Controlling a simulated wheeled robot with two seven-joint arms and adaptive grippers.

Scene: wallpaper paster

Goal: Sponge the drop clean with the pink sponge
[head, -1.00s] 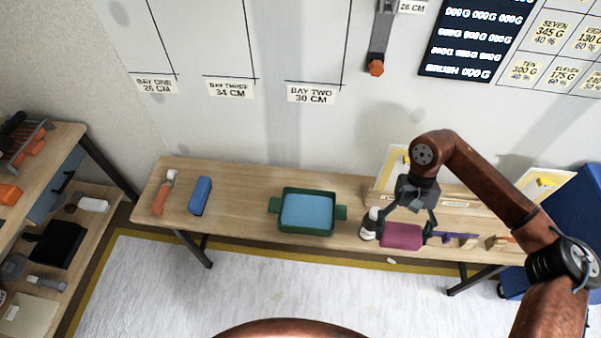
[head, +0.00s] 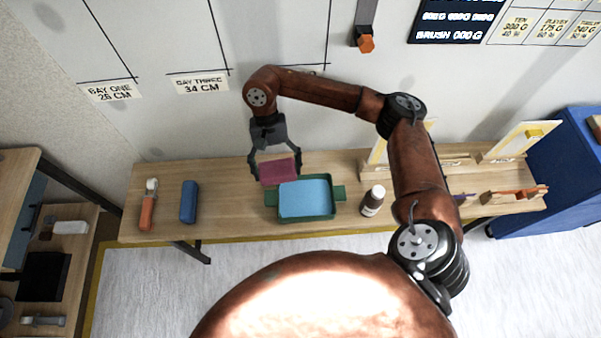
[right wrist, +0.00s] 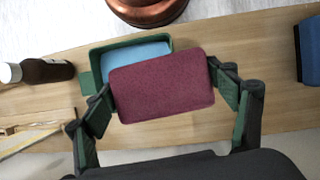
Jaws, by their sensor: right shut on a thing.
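The pink sponge (head: 278,173) is a maroon-pink block held between the fingers of my right gripper (head: 274,163). It hangs over the back left edge of a green tray (head: 306,216) filled with light blue. In the right wrist view the sponge (right wrist: 160,85) is gripped at its two short ends and covers part of the tray (right wrist: 97,60). Its exact height above the tray cannot be told. The wall (head: 180,125) behind the bench has bay lines and labels; I cannot pick out a distinct drop on it. My left gripper is not in view.
A dark bottle with a white cap (head: 373,201) stands right of the tray. A blue block (head: 189,202) and an orange-handled tool (head: 148,206) lie left on the wooden bench (head: 229,218). Wooden racks and a blue cabinet (head: 560,165) are at the right.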

